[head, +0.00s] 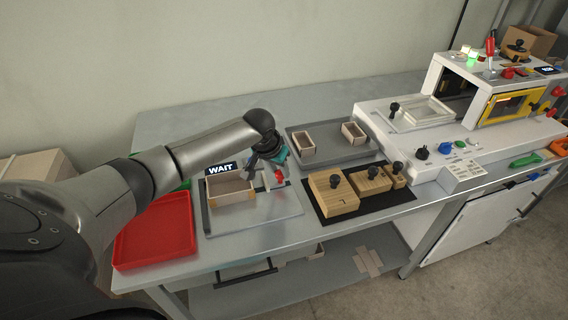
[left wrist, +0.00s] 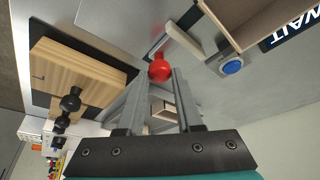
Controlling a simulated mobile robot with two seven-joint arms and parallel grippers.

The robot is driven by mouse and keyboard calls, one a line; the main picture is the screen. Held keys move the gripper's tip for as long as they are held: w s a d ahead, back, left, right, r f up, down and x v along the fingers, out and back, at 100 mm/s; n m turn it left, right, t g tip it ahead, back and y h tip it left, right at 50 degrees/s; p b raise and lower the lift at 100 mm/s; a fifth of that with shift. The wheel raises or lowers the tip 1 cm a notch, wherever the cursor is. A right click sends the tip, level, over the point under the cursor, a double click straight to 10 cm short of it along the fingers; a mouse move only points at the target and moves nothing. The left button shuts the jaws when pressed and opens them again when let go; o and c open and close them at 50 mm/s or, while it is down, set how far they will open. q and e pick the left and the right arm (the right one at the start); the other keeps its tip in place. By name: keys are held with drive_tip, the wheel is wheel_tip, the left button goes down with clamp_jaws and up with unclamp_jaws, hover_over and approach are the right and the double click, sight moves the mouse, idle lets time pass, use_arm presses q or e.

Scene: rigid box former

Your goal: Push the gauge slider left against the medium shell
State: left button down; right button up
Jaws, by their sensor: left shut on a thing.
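The medium shell (head: 230,190), an open wooden-walled box, sits on the grey gauge plate (head: 284,208) under the WAIT display (head: 220,168). It also shows at the top right of the left wrist view (left wrist: 236,22). The gauge slider, a pale bar (left wrist: 183,38) with a red knob (left wrist: 160,70), stands to the right of the shell in the head view. A narrow gap seems to show between bar and shell. My left gripper (head: 277,172) points down at the slider, its fingers shut on the red knob. My right gripper is out of view.
A red tray (head: 155,232) lies left of the plate. Wooden blocks with black knobs (head: 333,194) stand on a black mat at right. A grey tray (head: 330,153) with two small shells lies behind. A blue button (left wrist: 231,66) is near the shell.

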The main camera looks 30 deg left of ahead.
sight(267, 180)
use_arm(q)
drive_tip(key=s+a+p, duration=0.2)
drive_tip(key=shift+s+r+p, duration=0.15)
drive_tip(key=shift+s+p, duration=0.15)
drive_tip(key=shift+p, duration=0.05)
drive_tip(key=shift+s+a+p, duration=0.5)
drive_tip(key=shift+f, duration=0.2)
drive_tip(key=c, duration=0.6)
unclamp_jaws()
drive_tip(key=shift+o, duration=0.2)
drive_tip(key=shift+r, duration=0.1)
drive_tip(key=p+v, duration=0.3)
drive_tip(key=v, duration=1.2)
drive_tip(key=shift+p, duration=0.35)
